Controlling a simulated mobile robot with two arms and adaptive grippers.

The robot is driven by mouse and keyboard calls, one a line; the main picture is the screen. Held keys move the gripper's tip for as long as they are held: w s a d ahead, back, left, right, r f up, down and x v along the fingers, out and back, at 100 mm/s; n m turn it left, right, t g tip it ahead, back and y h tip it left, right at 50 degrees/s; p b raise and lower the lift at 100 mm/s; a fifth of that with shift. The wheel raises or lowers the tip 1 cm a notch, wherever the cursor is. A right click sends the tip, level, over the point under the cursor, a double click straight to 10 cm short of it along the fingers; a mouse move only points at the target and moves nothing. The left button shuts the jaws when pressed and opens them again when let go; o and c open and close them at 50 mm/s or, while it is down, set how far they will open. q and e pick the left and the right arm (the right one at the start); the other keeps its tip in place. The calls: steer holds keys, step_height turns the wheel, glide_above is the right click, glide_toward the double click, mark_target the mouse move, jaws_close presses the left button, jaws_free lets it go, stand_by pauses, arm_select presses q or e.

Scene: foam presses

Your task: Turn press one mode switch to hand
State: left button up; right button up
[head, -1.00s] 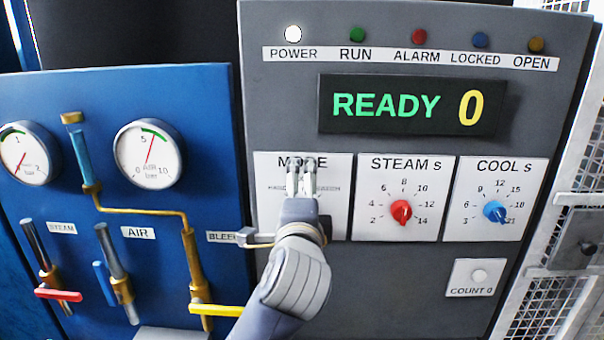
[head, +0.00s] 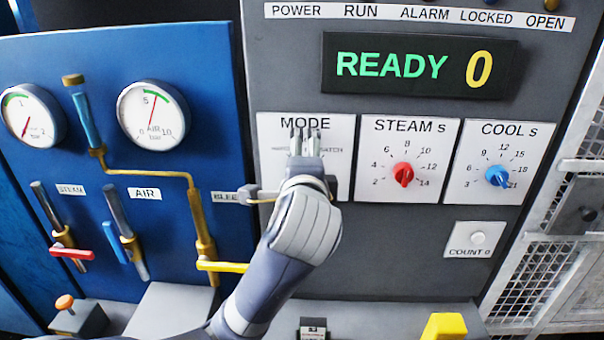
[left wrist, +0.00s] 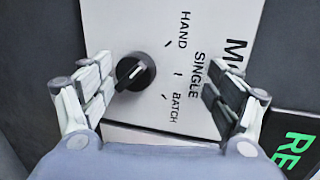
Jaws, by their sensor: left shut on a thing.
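The mode switch (left wrist: 135,72) is a round black knob with a white pointer line on a white plate (head: 270,128). In the left wrist view the line slants towards the HAND side of SINGLE; its exact setting is hard to tell. My left gripper (head: 305,143) is at the mode plate in the head view, shut on the knob, and hides it there. In the left wrist view the knob lies between the fingers (left wrist: 160,95), close to the left one. My right gripper is not in view.
The display (head: 420,66) reads READY 0. The red steam knob (head: 403,174) and blue cool knob (head: 497,176) are to the right. Gauges, pipes and a yellow-handled valve (head: 222,266) are on the blue panel at left. A yellow block (head: 444,326) shows at the bottom.

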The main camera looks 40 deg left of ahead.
arm_select(q)
steer(key=shift+s+r, duration=0.35)
steer(key=shift+r, duration=0.5)
steer(key=shift+c, duration=0.3)
steer(key=s, duration=0.1)
steer(key=s+d+b, duration=0.1)
steer(key=s+b, duration=0.1)
steer(key=shift+s+d+r+t, duration=0.1)
steer(key=shift+d+r+t, duration=0.1)
steer(key=shift+d+t, duration=0.1)
steer(key=shift+c, duration=0.7)
steer(key=f+b+v, duration=0.1)
steer(key=b+v, duration=0.7)
steer(key=b, duration=0.3)
steer(key=shift+s+d+f, duration=0.15)
steer(key=shift+s+f, duration=0.05)
steer(key=shift+f, duration=0.35)
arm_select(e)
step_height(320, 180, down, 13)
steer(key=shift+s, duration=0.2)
